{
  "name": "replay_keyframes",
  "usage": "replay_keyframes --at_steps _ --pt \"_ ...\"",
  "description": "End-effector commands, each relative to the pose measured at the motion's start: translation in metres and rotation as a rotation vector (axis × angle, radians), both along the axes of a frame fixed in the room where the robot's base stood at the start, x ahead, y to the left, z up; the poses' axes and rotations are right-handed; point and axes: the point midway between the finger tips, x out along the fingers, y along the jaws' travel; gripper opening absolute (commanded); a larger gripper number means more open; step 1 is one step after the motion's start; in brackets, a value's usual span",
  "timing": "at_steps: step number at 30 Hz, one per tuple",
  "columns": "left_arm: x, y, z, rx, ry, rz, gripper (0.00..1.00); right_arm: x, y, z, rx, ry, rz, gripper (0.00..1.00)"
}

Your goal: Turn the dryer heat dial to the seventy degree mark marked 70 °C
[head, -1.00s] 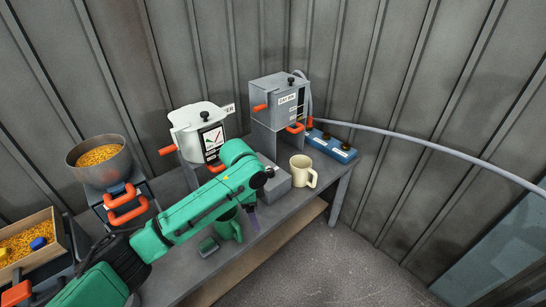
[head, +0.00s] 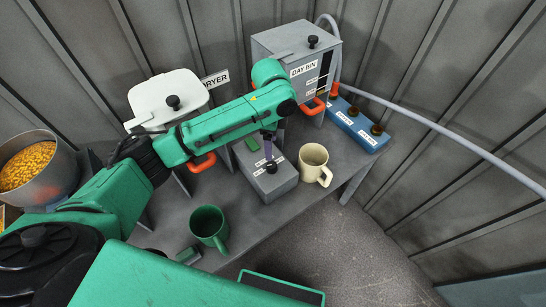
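A grey box (head: 281,186) stands on the bench with a black dial knob (head: 271,167) on its top. Small white labels lie around the knob, too small to read. My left arm reaches in from the left, and my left gripper (head: 268,149), with purplish fingers pointing down, is just above and behind the knob. A small gap seems to show between fingertips and knob; contact is unclear. Whether the fingers are open or shut cannot be told. The white dryer (head: 165,97) with its "DRYER" sign (head: 215,79) stands behind my arm, partly hidden. My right gripper is out of view.
A cream mug (head: 313,160) stands close right of the grey box; a green mug (head: 207,224) stands front left. Behind are the day bin (head: 290,48) and a blue box (head: 357,127) with a hose nearby. A pellet hopper (head: 60,180) is far left.

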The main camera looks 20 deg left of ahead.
Motion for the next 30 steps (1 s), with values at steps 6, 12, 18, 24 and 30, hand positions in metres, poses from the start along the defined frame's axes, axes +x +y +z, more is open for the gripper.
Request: replay_keyframes --at_steps 6,12,18,24,30 --pt "-0.001 0.0 -0.061 0.001 0.005 0.001 0.75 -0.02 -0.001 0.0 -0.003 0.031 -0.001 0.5" --pt "0.0 0.0 -0.1 0.0 0.002 0.001 0.75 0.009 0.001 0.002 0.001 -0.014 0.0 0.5" --pt "0.001 0.0 -0.109 0.0 -0.001 -0.001 0.75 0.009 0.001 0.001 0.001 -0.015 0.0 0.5" --pt "0.001 0.0 -0.109 0.0 -0.001 -0.001 0.52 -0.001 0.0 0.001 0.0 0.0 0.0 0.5" --pt "0.001 0.0 -0.108 0.0 -0.001 0.0 0.0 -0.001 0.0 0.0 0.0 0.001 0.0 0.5"
